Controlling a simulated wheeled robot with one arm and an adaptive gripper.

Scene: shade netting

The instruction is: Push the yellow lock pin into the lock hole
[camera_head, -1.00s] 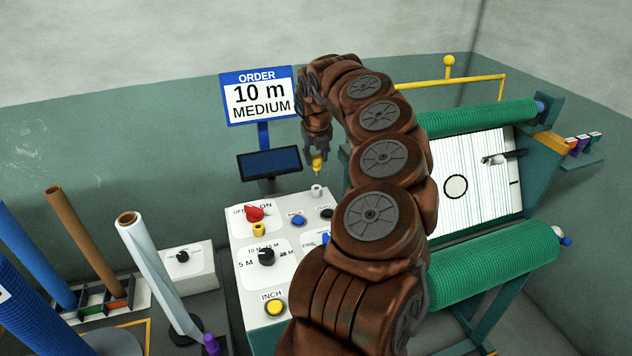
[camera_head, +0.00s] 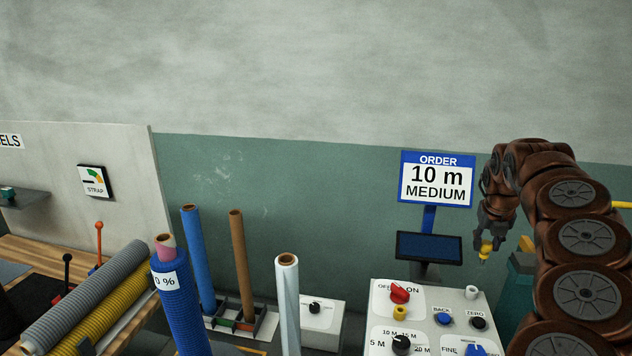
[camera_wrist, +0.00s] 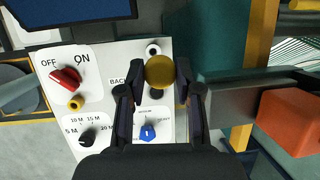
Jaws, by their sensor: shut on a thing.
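My gripper (camera_head: 485,240) is shut on the yellow lock pin (camera_head: 485,252), with the pin's tip pointing down, in the air behind the upper right of the white control panel (camera_head: 438,303). In the wrist view the pin's round yellow head (camera_wrist: 160,71) sits between my fingertips (camera_wrist: 160,80). A short yellow collar (camera_head: 400,312) stands on the panel just below the red OFF/ON switch (camera_head: 400,293). It also shows in the wrist view (camera_wrist: 76,103), left of my gripper. It may be the lock hole; its opening is too small to tell.
A white hollow post (camera_head: 472,292) stands at the panel's upper right, near BACK and ZERO buttons. A dark screen (camera_head: 429,246) and the order sign (camera_head: 437,180) rise behind the panel. Upright rolls stand left. In the wrist view an orange block (camera_wrist: 290,120) lies right.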

